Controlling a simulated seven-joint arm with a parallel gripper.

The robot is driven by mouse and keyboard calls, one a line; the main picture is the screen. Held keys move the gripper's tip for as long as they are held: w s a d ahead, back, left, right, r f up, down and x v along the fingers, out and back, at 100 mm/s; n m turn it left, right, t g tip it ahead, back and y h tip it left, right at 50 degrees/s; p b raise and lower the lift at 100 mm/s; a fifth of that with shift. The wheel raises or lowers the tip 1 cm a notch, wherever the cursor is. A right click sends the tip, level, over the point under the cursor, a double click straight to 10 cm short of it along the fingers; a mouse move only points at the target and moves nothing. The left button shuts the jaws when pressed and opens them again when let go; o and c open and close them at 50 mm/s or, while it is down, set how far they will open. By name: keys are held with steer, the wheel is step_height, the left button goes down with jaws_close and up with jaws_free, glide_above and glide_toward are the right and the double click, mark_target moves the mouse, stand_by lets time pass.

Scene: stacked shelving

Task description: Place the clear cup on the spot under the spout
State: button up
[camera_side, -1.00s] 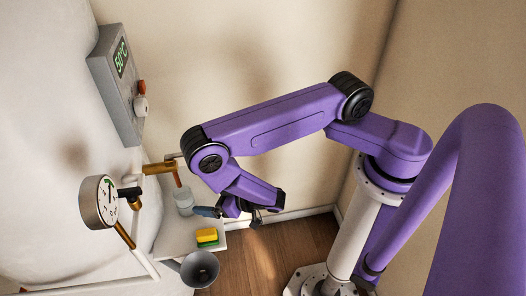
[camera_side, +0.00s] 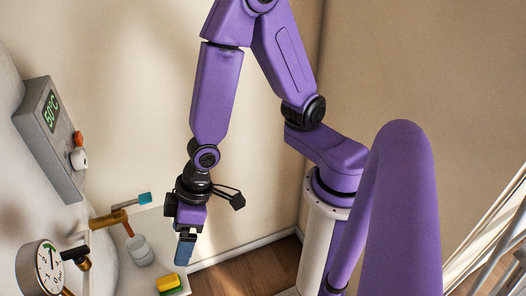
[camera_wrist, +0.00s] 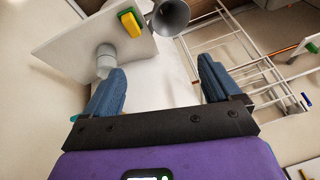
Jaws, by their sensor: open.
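The clear cup (camera_side: 139,250) stands upright on the white shelf (camera_side: 150,274), just below the tip of the copper spout (camera_side: 108,219). I cannot tell whether it is exactly on the spot, as the spot itself is not distinguishable. In the wrist view the cup (camera_wrist: 105,62) shows just beyond the tip of the left finger, partly hidden by it. My gripper (camera_side: 185,250) points down to the right of the cup, apart from it. In the wrist view my gripper (camera_wrist: 160,78) is open, with nothing between its blue fingers.
A yellow and green sponge (camera_side: 171,284) lies on the shelf near its edge; it also shows in the wrist view (camera_wrist: 130,23). A grey funnel (camera_wrist: 171,14) is beside the shelf. A gauge (camera_side: 45,270) and a box reading 50°C (camera_side: 50,125) are at left. A white wire rack (camera_wrist: 245,55) is at right.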

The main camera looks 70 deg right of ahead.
steer(key=s+d+r+n+g+h, duration=0.1)
steer(key=s+d+r+n, duration=0.1)
steer(key=s+d+r, duration=0.3)
steer(key=s+d+r+n+g+h, duration=0.1)
steer(key=s+d+r, duration=0.5)
steer(key=d, duration=0.6)
steer(key=r+n+h, duration=0.1)
steer(key=n, duration=0.1)
steer(key=shift+s+r+n+h, duration=0.15)
steer(key=shift+n+h, duration=0.15)
